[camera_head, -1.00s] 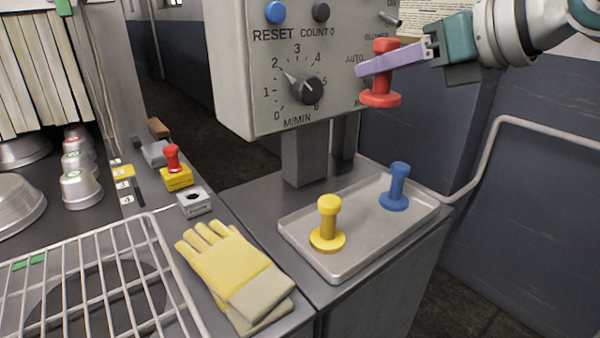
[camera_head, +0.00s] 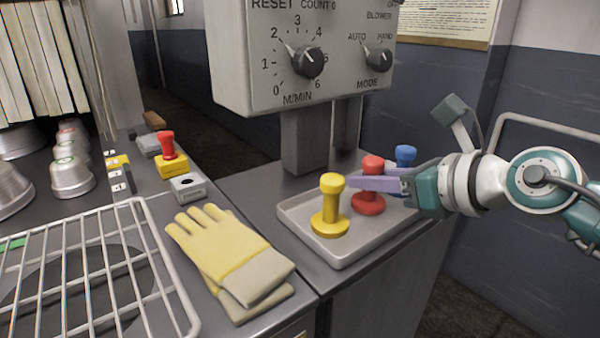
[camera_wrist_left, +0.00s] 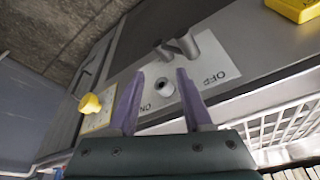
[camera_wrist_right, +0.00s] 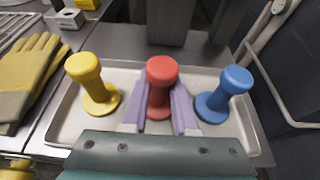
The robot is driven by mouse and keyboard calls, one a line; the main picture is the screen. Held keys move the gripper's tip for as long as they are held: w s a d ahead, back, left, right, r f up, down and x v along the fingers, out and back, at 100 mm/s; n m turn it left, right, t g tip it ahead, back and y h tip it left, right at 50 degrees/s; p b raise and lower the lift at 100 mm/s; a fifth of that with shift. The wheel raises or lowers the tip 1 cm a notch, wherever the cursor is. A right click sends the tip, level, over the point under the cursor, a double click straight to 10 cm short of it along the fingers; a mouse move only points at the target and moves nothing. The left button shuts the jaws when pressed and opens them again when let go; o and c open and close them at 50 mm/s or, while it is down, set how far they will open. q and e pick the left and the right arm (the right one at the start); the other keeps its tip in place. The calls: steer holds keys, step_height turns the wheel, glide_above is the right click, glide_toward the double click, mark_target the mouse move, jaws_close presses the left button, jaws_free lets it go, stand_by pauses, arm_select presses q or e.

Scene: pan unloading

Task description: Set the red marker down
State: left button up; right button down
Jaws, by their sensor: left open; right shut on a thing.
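The red marker (camera_head: 371,190) stands upright over the grey tray, between the yellow marker (camera_head: 330,205) and the blue marker (camera_head: 405,156). My right gripper (camera_head: 362,183) is shut on the red marker's stem; it also shows in the right wrist view (camera_wrist_right: 159,100). The red base looks at or very near the floor of the tray (camera_wrist_right: 68,130); I cannot tell if it touches. The yellow and blue markers stand in the tray on either side. My left gripper (camera_wrist_left: 158,100) is open and empty, seen only in its wrist view, near a panel with an ON/OFF switch (camera_wrist_left: 178,47).
Yellow gloves (camera_head: 225,255) lie left of the tray. A control box (camera_head: 300,60) hangs behind it on posts. A wire rack (camera_head: 90,270), metal cups (camera_head: 70,177) and a red button on a yellow box (camera_head: 172,162) are at the left. A rail (camera_head: 550,127) runs at the right.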

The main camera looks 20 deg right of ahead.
steer(key=shift+r, duration=0.1)
steer(key=c, duration=0.7)
jaws_free()
steer(key=shift+f, duration=0.25)
steer(key=shift+r, duration=0.1)
